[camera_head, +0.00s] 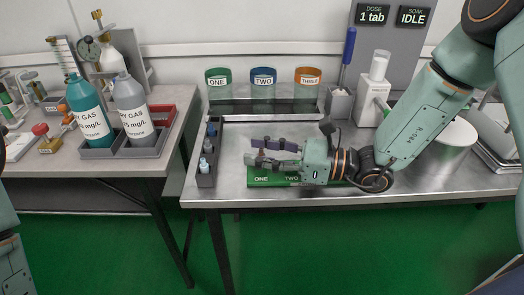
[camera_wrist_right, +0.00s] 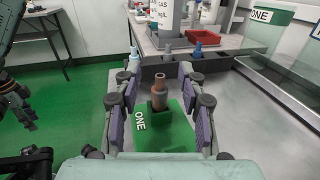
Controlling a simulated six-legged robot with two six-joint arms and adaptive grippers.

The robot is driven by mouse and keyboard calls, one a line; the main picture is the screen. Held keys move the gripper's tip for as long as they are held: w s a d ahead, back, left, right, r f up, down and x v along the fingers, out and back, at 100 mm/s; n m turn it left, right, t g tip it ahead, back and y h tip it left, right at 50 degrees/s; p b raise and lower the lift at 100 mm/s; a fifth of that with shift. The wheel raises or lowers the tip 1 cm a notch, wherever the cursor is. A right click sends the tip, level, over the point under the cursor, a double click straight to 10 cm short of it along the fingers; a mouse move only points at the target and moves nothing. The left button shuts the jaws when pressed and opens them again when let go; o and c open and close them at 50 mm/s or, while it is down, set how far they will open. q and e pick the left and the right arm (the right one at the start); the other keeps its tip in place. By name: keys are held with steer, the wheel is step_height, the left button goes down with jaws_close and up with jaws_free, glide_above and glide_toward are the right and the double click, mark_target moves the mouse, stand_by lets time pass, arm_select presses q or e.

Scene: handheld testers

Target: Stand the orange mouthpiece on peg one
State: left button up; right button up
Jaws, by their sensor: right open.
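The orange mouthpiece (camera_wrist_right: 159,82), a brownish-orange tube, stands upright at a dark peg beside the word ONE on the green peg board (camera_wrist_right: 176,136). Its lower end is dark, and I cannot tell how far it is seated. My right gripper (camera_wrist_right: 160,98) is open, with its purple-padded fingers on both sides of the mouthpiece and visible gaps to it. In the head view the right gripper (camera_head: 262,156) reaches left, low over the board (camera_head: 258,181), and its fingers hide most of the mouthpiece. My left gripper does not show clearly.
A narrow grey rack (camera_head: 206,176) with small blue-grey pieces stands left of the board. Gas bottles (camera_head: 86,108) stand on the left table. Bare metal worktop (camera_head: 235,135) lies behind the gripper.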

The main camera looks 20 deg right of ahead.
steer(key=shift+d, duration=0.1)
steer(key=shift+v, duration=3.65)
steer(key=shift+s, duration=0.1)
steer(key=shift+s, duration=0.1)
